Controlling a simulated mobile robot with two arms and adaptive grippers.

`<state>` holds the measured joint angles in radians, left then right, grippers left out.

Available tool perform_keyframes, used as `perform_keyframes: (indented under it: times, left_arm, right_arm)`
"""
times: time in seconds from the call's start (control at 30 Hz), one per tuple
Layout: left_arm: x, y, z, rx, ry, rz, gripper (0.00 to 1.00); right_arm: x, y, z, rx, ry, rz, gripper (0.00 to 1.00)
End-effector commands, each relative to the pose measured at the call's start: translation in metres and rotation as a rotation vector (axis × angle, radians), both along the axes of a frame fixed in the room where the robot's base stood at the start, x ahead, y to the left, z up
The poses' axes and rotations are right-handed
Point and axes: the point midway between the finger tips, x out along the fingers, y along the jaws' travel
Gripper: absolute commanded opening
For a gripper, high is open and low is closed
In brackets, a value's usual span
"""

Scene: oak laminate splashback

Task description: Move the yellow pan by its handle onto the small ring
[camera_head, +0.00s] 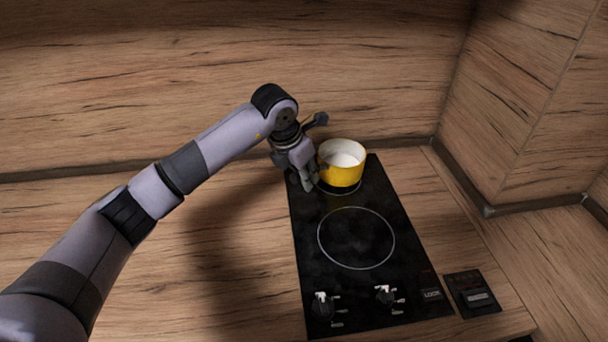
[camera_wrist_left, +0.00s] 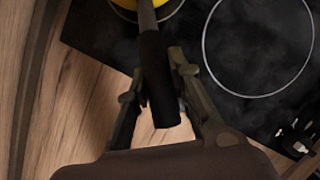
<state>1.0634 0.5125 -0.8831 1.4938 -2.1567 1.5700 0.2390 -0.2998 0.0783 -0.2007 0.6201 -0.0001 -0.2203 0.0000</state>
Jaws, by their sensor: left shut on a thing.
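The yellow pan (camera_head: 340,175) has a white inside and stands upright at the back of the black hob. In the left wrist view only a bit of its yellow side (camera_wrist_left: 128,4) shows at the top, with its dark handle (camera_wrist_left: 158,75) running down from it. My left gripper (camera_head: 308,182) is at the pan's left side, shut on the handle, which lies between its fingers (camera_wrist_left: 157,82). The small ring (camera_head: 338,192) shows as a thin arc under the pan's front edge; the pan hides the rest. I cannot tell whether the pan touches the glass. My right gripper is out of view.
The large ring (camera_head: 357,238) in front is empty. A small black panel (camera_head: 472,293) lies to the right. Wooden walls (camera_head: 380,70) stand behind and right. The counter left of the hob is clear under my arm.

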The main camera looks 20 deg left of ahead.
Motion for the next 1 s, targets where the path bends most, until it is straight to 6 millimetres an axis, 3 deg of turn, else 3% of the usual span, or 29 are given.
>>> perform_keyframes:
  times: [1.0]
  left_arm:
    - [0.001,0.0,-0.009,-0.002,-0.007,0.0,0.0]
  right_arm:
    - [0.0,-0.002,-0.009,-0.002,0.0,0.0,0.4]
